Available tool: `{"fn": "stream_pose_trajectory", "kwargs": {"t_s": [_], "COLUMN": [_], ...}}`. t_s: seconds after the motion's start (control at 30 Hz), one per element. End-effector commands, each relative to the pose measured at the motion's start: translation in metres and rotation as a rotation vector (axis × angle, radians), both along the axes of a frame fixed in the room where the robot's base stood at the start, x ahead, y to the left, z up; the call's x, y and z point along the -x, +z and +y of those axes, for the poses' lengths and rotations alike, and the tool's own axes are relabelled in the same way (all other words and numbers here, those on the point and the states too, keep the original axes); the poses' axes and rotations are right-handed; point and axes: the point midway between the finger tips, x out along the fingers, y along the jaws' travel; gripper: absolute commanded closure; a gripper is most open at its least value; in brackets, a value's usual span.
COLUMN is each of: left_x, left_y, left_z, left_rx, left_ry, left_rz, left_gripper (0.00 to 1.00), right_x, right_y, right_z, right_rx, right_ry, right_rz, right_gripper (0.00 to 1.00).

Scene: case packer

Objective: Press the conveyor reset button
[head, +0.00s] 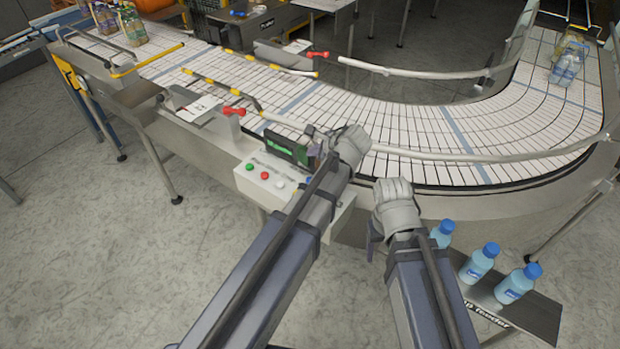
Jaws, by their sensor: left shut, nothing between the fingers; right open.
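A control box (262,190) with a row of buttons is fixed to the near side of the conveyor (420,148). I see a green button (249,167), a red button (264,175) and a white button (280,183) on it; which one is the reset is not readable. A small dark display with green text (288,147) stands behind them. My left gripper (350,145) is shut and empty, to the right of the display, above the belt edge. My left forearm partly covers the box's right end. My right gripper (396,200) is open, right of the left one, clear of the box.
Several blue-capped bottles stand at the lower right by a dark shelf (530,318); one bottle (514,284) is nearest. Bottle packs (568,62) sit on the belt at far right and upper left. Guide rails (450,71) line the belt.

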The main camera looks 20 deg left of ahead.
Motion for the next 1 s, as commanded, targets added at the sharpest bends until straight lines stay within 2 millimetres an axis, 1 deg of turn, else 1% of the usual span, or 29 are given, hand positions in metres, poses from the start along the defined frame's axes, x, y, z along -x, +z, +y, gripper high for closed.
{"fn": "stream_pose_trajectory", "kwargs": {"t_s": [0.17, 0.37, 0.57, 0.8, 0.9, 1.0], "left_x": [0.000, 0.000, 0.000, 0.000, 0.000, 0.000], "left_y": [-0.002, -0.014, -0.038, -0.071, -0.082, -0.088], "left_z": [0.000, 0.000, 0.000, 0.000, 0.000, 0.000], "left_rx": [0.002, 0.002, 0.003, 0.003, 0.003, 0.003], "left_ry": [0.001, 0.002, 0.003, 0.003, 0.003, 0.003], "left_rz": [0.000, 0.001, 0.000, 0.000, 0.000, 0.000], "left_gripper": [1.00, 1.00, 1.00, 1.00, 1.00, 1.00], "right_x": [0.000, 0.000, 0.000, -0.001, -0.001, -0.001], "right_y": [-0.002, -0.014, -0.037, -0.071, -0.082, -0.088], "right_z": [0.000, 0.000, 0.000, 0.000, 0.000, 0.000], "right_rx": [0.000, 0.001, 0.000, 0.000, 0.000, 0.000], "right_ry": [0.001, 0.006, 0.011, 0.008, 0.006, 0.006], "right_rz": [0.000, 0.000, 0.000, -0.002, -0.003, -0.003], "right_gripper": [0.32, 0.32, 0.32, 0.32, 0.32, 0.32]}}
